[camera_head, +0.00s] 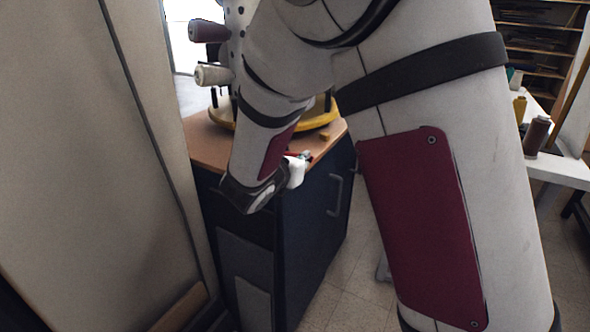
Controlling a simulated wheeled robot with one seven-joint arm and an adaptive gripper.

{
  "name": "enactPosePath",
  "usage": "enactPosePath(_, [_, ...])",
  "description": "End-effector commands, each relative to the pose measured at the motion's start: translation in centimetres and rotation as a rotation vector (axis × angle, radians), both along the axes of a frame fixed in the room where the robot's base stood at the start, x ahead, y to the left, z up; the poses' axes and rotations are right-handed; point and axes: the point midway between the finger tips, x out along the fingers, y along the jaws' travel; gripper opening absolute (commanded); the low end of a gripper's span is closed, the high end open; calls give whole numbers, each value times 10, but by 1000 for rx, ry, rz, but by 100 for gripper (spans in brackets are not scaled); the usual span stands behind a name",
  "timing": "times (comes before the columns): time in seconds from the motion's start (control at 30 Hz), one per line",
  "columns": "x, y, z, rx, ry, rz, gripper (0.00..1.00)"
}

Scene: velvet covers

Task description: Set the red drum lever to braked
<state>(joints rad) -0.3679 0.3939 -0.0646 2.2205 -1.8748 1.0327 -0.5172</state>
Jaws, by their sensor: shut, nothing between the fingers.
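A drum-like stand with a yellow round base (322,118) and spools on pegs stands on a brown-topped cabinet. My arm covers much of it. A small red piece (291,153), possibly the red lever, shows at the cabinet top's front edge, beside my wrist; its setting cannot be made out. My gripper (303,158) is mostly hidden behind my wrist; only a small white and grey part shows near the red piece. It is shut with nothing held. Whether it touches the red piece cannot be told.
The dark blue cabinet (312,230) has a handle on its right face. A beige panel (90,170) stands close on the left. A white table (562,170) with a brown spool (537,135) and shelves are at the right. Tiled floor shows between.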

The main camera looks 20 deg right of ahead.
Motion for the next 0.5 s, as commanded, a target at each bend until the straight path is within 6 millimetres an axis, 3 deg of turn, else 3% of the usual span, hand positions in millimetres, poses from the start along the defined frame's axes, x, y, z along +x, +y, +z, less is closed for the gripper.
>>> enactPosePath(0.5, [21,-25,0,-1,1,-3,0])
